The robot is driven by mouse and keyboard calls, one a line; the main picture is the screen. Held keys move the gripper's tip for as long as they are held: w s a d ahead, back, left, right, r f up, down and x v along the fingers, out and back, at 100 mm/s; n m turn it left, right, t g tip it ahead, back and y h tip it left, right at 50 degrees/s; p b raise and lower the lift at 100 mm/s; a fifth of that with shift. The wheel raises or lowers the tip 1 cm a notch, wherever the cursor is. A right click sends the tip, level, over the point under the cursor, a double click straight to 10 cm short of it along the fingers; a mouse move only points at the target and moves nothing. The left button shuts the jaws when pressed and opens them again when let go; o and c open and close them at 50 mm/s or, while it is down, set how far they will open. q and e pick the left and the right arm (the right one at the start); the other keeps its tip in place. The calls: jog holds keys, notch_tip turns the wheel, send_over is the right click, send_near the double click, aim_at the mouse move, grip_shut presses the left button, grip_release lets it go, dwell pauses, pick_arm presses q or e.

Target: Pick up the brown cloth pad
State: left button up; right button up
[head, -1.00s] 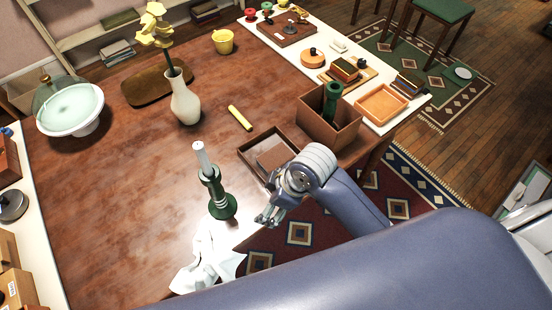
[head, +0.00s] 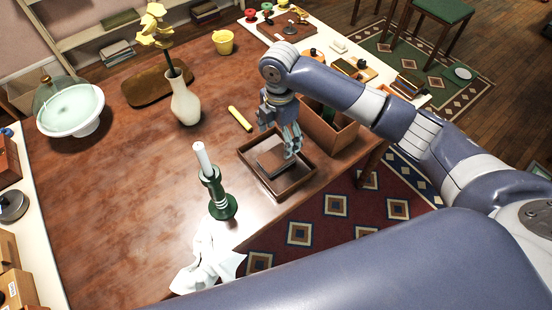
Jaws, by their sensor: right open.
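A flat brown pad (head: 268,163), which looks like the cloth pad, lies inside a shallow dark brown tray (head: 285,192) near the table's right edge. My right gripper (head: 291,151) points down over the tray, with its open fingers at the pad's right side. The fingers hide part of the pad. I cannot tell whether they touch it. My left gripper is not in view.
A brown box (head: 318,131) with a green object stands just behind the tray, close to my right arm. A green candlestick (head: 219,198) stands to the left front, beside a crumpled white cloth (head: 212,262).

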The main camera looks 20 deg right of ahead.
aim_at(276, 157)
notch_tip(276, 157, down, 4)
jog(key=shift+r, duration=0.15)
jog(key=shift+s+a+f+p, duration=0.2)
jog(key=shift+f+p, duration=0.15)
jog(key=shift+f, duration=0.25)
jog(key=f, duration=0.3)
jog(key=shift+s+a+f+p, duration=0.1)
jog(key=shift+a+f+p, duration=0.15)
jog(key=shift+a+p, duration=0.1)
jog(key=shift+d+f, duration=0.1)
jog(key=shift+f, duration=0.3)
jog(key=shift+c, duration=0.6)
jog(key=c, duration=1.1)
jog(key=shift+r, duration=0.1)
